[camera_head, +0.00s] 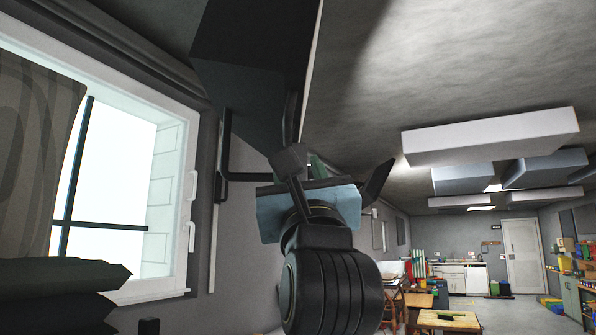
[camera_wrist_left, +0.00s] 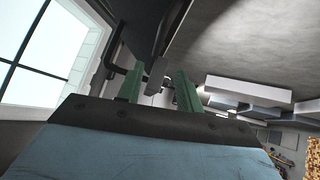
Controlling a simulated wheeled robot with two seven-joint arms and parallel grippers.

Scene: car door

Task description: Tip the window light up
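The window light (camera_head: 250,62) is a large dark box-shaped hood high beside the window in the head view, with a pale lower edge. A dark stem with a grey block (camera_head: 288,160) hangs from it, and the block also shows in the wrist view (camera_wrist_left: 155,75). My left gripper (camera_head: 303,172) is raised just below the light. In the wrist view its two green fingers (camera_wrist_left: 158,90) stand apart on either side of the grey block, with a gap visible at the right finger. Whether either touches it is unclear. My right gripper is out of view.
A bright window (camera_head: 115,185) with a patterned curtain (camera_head: 35,140) is on the left. A dark bent wall bracket (camera_head: 228,165) is beside the light. White and grey panels (camera_head: 490,135) hang from the ceiling at right. Tables and shelves stand far back.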

